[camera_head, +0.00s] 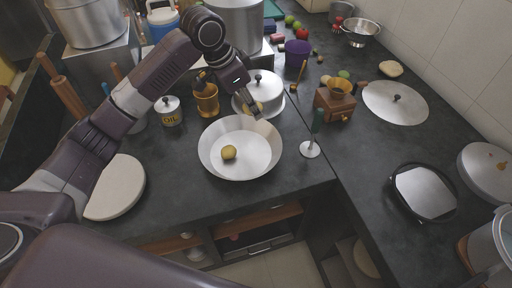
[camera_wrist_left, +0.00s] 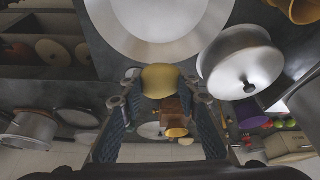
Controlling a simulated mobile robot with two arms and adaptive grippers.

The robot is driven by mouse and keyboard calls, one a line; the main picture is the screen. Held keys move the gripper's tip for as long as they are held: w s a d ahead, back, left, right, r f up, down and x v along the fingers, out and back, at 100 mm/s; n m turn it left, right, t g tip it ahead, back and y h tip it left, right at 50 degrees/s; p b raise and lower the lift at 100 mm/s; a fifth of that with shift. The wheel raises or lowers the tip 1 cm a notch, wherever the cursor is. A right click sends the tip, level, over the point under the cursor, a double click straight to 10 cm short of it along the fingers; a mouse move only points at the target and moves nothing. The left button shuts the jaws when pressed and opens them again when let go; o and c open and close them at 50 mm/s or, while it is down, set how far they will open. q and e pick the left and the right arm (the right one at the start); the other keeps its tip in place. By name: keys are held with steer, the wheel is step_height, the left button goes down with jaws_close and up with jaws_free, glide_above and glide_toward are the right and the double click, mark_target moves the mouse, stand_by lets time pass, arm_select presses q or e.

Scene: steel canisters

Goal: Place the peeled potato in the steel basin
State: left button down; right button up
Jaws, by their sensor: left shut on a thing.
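The steel basin (camera_head: 262,165) is a wide shallow pan near the counter's front edge. One round yellow-brown potato (camera_head: 228,152) lies inside it, left of its middle. My left gripper (camera_head: 257,110) is above the basin's back rim, in front of the lidded pot. In the left wrist view it is shut on a yellow potato (camera_wrist_left: 160,80), held between the fingertips. The basin also shows in that wrist view, at the top (camera_wrist_left: 125,45). I cannot tell the exact height of the held potato over the rim. My right gripper is not in view.
A lidded steel pot (camera_head: 265,86) stands just behind the basin. A brass cup (camera_head: 206,101) and an oil tin (camera_head: 170,115) are to its left. A round white board (camera_head: 118,190) lies left.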

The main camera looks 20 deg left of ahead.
arm_select(q)
step_height(320, 180, down, 5)
steer(key=p, duration=0.1)
glide_above(256, 149)
steer(key=a, duration=0.1)
steer(key=f, duration=0.6)
steer(key=shift+s+f, duration=0.35)
step_height(256, 149, down, 4)
steer(key=shift+f, duration=0.1)
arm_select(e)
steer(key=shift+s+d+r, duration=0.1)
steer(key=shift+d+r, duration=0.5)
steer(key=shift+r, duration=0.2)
arm_select(q)
steer(key=shift+f, duration=0.1)
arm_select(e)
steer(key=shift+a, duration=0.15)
arm_select(q)
steer(key=c, duration=1.5)
jaws_free()
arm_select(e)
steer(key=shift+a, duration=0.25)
arm_select(q)
steer(key=shift+o, duration=0.2)
